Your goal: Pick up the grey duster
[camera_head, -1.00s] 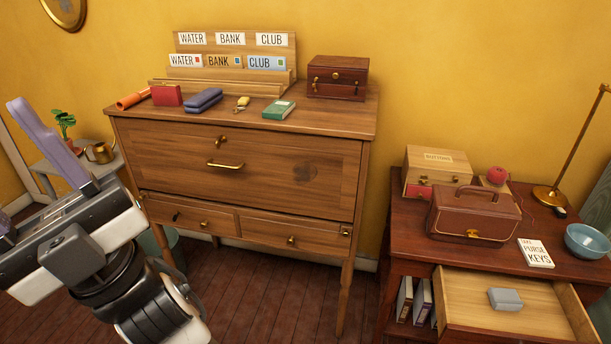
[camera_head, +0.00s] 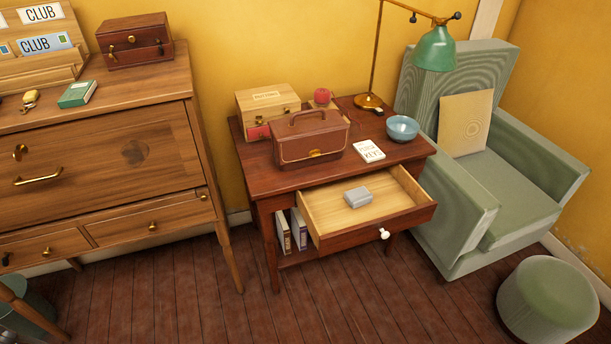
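A small grey folded-looking block (camera_head: 358,197) lies in the open drawer (camera_head: 398,215) of the dark red side table (camera_head: 258,180). It is the only grey thing that I see in the drawer; its shape is too plain to tell for certain that it is the grey duster. It lies flat on the pale drawer bottom, left of the middle, with nothing on top of it. My gripper is not in view.
A brown handbag (camera_head: 312,140), a wooden box (camera_head: 268,103), a note card (camera_head: 369,151), a blue bowl (camera_head: 402,128) and a green lamp (camera_head: 435,50) stand on the table. A wooden bureau (camera_head: 100,160) is left, a green armchair (camera_head: 515,195) and pouffe (camera_head: 548,300) right. Floor in front is clear.

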